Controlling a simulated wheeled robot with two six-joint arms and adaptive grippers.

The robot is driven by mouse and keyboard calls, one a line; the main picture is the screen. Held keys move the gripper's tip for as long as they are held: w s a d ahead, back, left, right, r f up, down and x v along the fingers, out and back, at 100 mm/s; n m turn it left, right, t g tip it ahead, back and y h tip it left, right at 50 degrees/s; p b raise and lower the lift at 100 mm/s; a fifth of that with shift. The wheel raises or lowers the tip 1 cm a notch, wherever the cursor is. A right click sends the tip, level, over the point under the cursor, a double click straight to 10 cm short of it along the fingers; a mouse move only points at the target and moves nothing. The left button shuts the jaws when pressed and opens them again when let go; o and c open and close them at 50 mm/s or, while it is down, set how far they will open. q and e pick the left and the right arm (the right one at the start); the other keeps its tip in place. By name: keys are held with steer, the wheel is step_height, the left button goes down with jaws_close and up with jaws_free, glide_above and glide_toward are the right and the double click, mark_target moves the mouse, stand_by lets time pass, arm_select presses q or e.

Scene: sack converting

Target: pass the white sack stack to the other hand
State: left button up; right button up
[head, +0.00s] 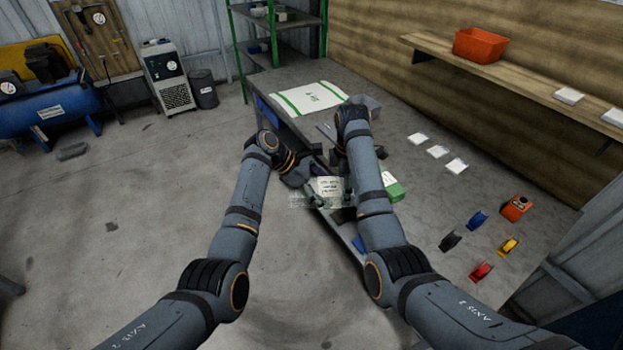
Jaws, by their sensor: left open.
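A small white sack stack (328,187) with dark print shows between my two hands, off the near edge of the workbench. My left gripper (312,184) comes in from the left and is open, its fingers close beside the stack; I cannot tell whether they touch it. My right wrist bends over from the right, and its gripper is mostly hidden behind my own forearm near the stack. I cannot see whether its fingers are closed on the stack.
A flat white sack with green stripes (308,97) lies on the workbench (430,215). A shelf (490,66) holds an orange bin (481,45).

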arm_select(q)
steer(key=shift+x, duration=0.8)
arm_select(e)
steer(key=shift+r, duration=0.1)
arm_select(q)
steer(key=c, duration=1.6)
arm_select(e)
steer(key=o, duration=1.6)
